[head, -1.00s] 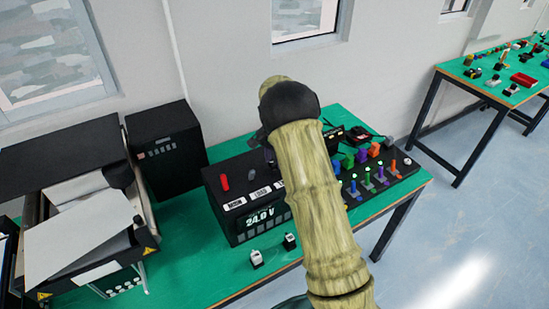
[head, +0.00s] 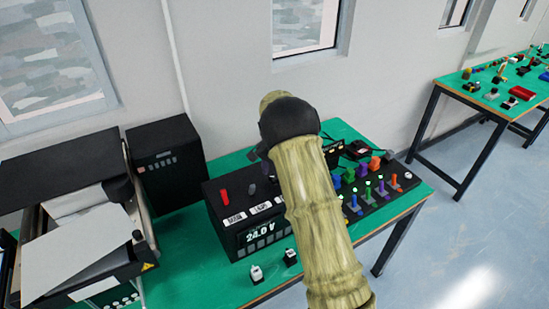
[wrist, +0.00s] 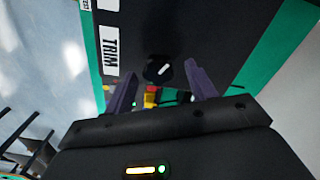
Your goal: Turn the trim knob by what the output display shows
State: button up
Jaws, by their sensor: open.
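The output display (head: 258,233) on the front of a black box (head: 222,238) reads 24.0 V in the head view. The trim knob (wrist: 158,69) is round and black with a white pointer line set at a slant. It shows in the wrist view beside the TRIM label (wrist: 111,50). My gripper (wrist: 162,76) is open, with its two purple fingers apart on either side of the knob in that picture. I cannot tell whether they reach down around it. In the head view my arm hides the trim knob and the gripper's fingers.
A red control (head: 224,196) and a grey one (head: 252,190) stand on the box top. A panel with coloured levers (head: 380,205) lies to the right. Two small switches (head: 257,274) stand in front. A black box (head: 168,165) and a machine (head: 75,240) are at left.

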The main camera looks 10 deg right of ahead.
notch_tip(320, 180, up, 17)
jog(key=b, duration=0.2)
jog(key=shift+b, duration=0.3)
jog(key=shift+s+r, duration=0.1)
jog(key=shift+s, duration=0.05)
jog(key=s+f+n+t, duration=0.1)
jog(key=s+f+n, duration=0.2)
jog(key=s, duration=0.7)
jog(key=s+f+n, duration=0.3)
jog(key=s+f, duration=0.1)
jog(key=s, duration=0.6)
jog(key=s+f+n+t, duration=0.1)
jog(key=s+f+n, duration=0.2)
jog(key=s, duration=0.6)
jog(key=shift+s+d+f+n+t, duration=0.3)
jog(key=shift+s+d+f, duration=0.05)
jog(key=shift+s+f, duration=0.05)
